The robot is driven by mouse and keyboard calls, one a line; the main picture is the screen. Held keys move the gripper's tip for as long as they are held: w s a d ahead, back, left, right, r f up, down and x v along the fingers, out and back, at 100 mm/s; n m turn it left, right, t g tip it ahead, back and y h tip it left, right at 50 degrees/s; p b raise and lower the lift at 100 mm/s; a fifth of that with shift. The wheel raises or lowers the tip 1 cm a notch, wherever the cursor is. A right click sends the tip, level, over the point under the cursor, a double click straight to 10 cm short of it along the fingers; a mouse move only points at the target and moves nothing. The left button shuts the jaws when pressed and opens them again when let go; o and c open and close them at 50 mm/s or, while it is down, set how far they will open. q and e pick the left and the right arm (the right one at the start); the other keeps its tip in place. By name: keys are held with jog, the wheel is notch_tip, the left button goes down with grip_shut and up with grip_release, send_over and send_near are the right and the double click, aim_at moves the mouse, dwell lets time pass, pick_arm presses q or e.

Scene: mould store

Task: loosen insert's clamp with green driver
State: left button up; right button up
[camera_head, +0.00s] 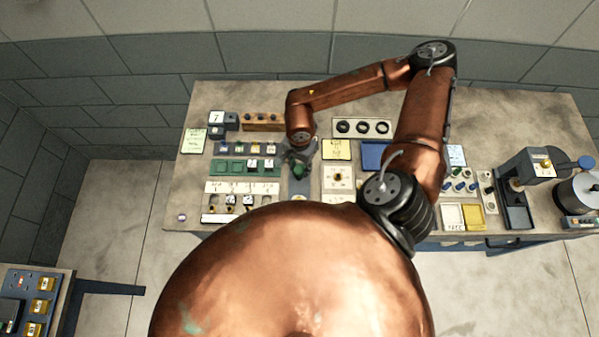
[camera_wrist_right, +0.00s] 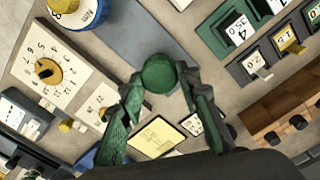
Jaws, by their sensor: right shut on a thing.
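My right gripper (camera_head: 299,158) is over the left middle of the bench. It is shut on the green driver (camera_head: 298,171), whose rounded green end also shows between the fingertips in the right wrist view (camera_wrist_right: 160,73). The driver's far end is hidden in both views. A grey-blue plate (camera_wrist_right: 150,30) lies beyond the driver in the wrist view. I cannot make out the insert or its clamp for certain. My left gripper is not in view.
A white dial panel (camera_head: 338,188) with a brass knob lies just right of the gripper. A green block row (camera_head: 228,167) and numbered blocks lie left. A yellow card (camera_head: 337,149) and a tray with black rings (camera_head: 362,128) lie behind. A grey machine (camera_head: 520,185) stands right.

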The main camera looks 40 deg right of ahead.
aim_at(299, 169)
jog(key=shift+r+p, duration=0.3)
jog(key=shift+r, duration=0.55)
jog(key=shift+r+p, duration=0.5)
jog(key=shift+r, duration=0.4)
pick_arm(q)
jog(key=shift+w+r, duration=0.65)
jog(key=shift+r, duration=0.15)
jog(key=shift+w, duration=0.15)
